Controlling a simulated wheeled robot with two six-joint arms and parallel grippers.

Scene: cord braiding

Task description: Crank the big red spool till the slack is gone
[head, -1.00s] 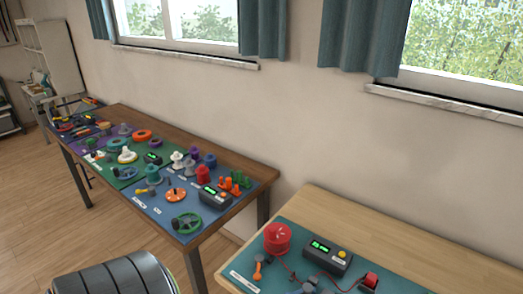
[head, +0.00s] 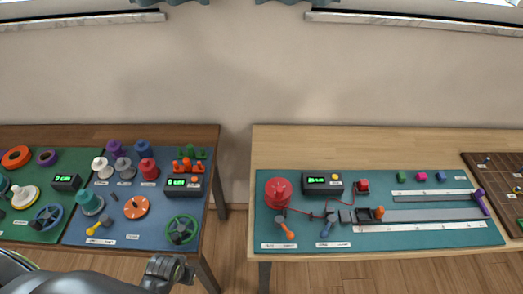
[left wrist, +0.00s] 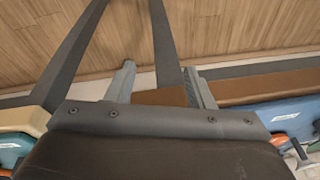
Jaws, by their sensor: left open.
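The big red spool (head: 278,190) stands at the left end of the teal mat (head: 440,238) on the light wooden table in the head view. A crank with an orange handle (head: 285,229) is in front of it. A thin red cord (head: 310,215) runs from the spool to the right, past a dark box with a green display (head: 322,184). My left gripper (left wrist: 162,85) is open and empty in the left wrist view, pointing over the floor and table edges. It is apart from the spool. My right gripper is not in view.
A darker table (head: 215,170) with a blue mat (head: 150,228), spools and green wheels stands at the left, across a narrow gap. A grey rail (head: 430,214) and a purple lever (head: 481,201) are on the teal mat. The light table's back strip (head: 360,150) is clear.

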